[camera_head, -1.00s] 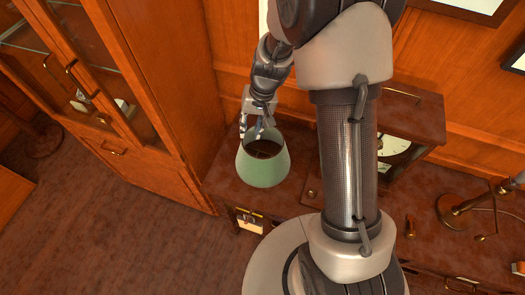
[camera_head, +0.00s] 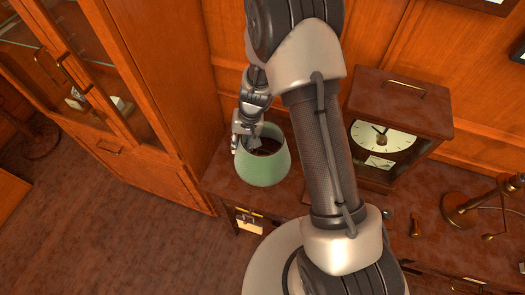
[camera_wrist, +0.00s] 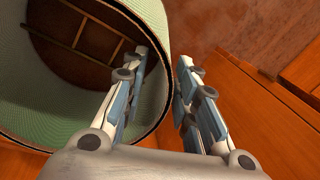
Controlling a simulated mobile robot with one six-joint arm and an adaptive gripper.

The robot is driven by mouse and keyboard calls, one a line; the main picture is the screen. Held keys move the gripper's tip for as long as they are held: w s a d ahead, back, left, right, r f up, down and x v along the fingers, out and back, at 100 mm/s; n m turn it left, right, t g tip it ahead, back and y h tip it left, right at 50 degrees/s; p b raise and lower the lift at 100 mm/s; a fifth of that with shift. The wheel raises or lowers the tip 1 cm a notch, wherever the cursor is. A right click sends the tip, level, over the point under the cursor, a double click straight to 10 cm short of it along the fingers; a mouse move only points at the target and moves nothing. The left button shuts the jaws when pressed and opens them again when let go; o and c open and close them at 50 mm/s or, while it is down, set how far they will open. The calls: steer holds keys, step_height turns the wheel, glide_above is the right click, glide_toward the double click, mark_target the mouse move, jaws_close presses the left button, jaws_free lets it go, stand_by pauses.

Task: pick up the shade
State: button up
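The shade (camera_head: 262,170) is a pale green, open-topped tapered shell, standing upright on the brown wooden table (camera_head: 226,189), its wide dark opening facing up. My gripper (camera_head: 243,148) reaches down at the shade's left rim. In the wrist view, the shade (camera_wrist: 37,100) fills the left side, with a ladder-like frame inside it. My gripper (camera_wrist: 163,58) is open, with one finger over the inside of the shade and the other outside. The shade's wall runs between them, with a gap visible on the outer side. I cannot tell whether the inner finger touches the wall.
A wooden clock (camera_head: 397,125) stands to the right on the table, beyond my arm. A brass stand (camera_head: 463,208) is farther right. A tall glass-fronted cabinet (camera_head: 172,137) rises close on the left. Panelled wall is behind; open floor lies at the lower left.

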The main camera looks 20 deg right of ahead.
steer(key=shift+r, duration=0.1)
steer(key=shift+c, duration=0.3)
jaws_close()
stand_by(0.4)
